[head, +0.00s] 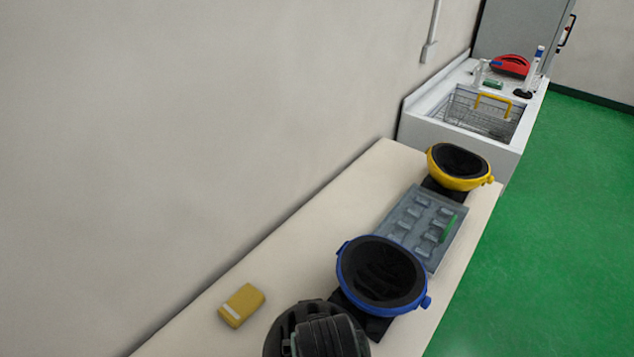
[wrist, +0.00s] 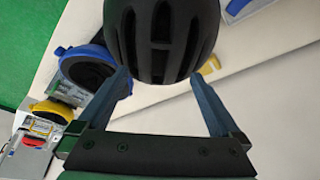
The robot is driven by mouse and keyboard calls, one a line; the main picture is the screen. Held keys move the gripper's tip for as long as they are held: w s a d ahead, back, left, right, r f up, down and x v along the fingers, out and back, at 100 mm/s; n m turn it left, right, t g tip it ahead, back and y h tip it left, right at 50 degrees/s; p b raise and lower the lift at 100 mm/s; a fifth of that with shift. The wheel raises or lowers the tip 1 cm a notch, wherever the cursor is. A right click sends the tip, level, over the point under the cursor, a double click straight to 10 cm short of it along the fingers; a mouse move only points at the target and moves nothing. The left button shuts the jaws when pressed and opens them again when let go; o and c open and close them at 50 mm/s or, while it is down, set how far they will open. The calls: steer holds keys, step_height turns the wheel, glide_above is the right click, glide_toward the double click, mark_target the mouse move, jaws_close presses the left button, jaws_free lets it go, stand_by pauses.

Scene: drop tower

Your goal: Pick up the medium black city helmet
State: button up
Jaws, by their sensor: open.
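The black helmet (head: 284,325) sits at the near end of the bench, cut off by the bottom edge of the head view. A dark ribbed part, likely mine, covers some of it. In the wrist view the vented black helmet (wrist: 160,30) fills the top centre. My gripper (wrist: 160,76) is open, its two blue-grey fingers pointing at the helmet, one tip near each side of its lower edge. I cannot tell whether the fingers touch it. No size mark on the helmet is readable.
A blue-rimmed upturned helmet (head: 382,275) stands close behind the black one. Beyond are a grey tray (head: 400,222) and a yellow upturned helmet (head: 459,167). A yellow block (head: 241,305) lies to the left. A white sink unit (head: 425,133) with a wire basket adjoins the bench.

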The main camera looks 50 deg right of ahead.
steer(key=shift+p+x, duration=0.75)
steer(key=shift+x, duration=1.75)
steer(key=shift+r, duration=0.1)
jaws_close()
